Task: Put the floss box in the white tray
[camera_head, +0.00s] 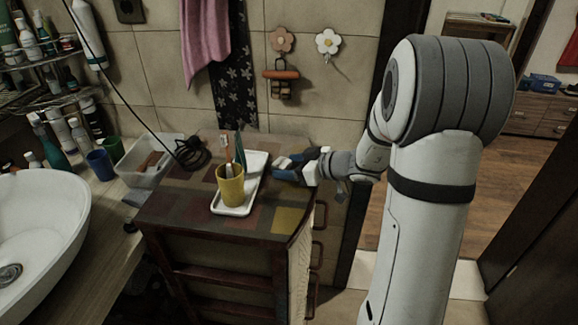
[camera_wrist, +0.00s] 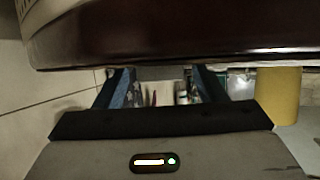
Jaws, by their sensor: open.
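The white tray (camera_head: 234,211) lies on the patchwork cabinet top. A yellow cup (camera_head: 230,188) holding brushes stands upright in its front part. The cup also shows at the right of the wrist view (camera_wrist: 278,92). My gripper (camera_head: 279,168) is just right of the tray, low over the cabinet top. Its two blue fingers are spread apart in the wrist view (camera_wrist: 162,84). I cannot make out the floss box for certain; small pale and dark shapes show between the fingers, too small to identify. A large dark red-brown surface fills the top of the wrist view.
A black coiled cable (camera_head: 192,152) lies on the cabinet top (camera_head: 180,205) left of the tray. A clear bin (camera_head: 145,165), a blue cup (camera_head: 101,165) and a white basin (camera_head: 40,225) are farther left. The tiled wall stands close behind.

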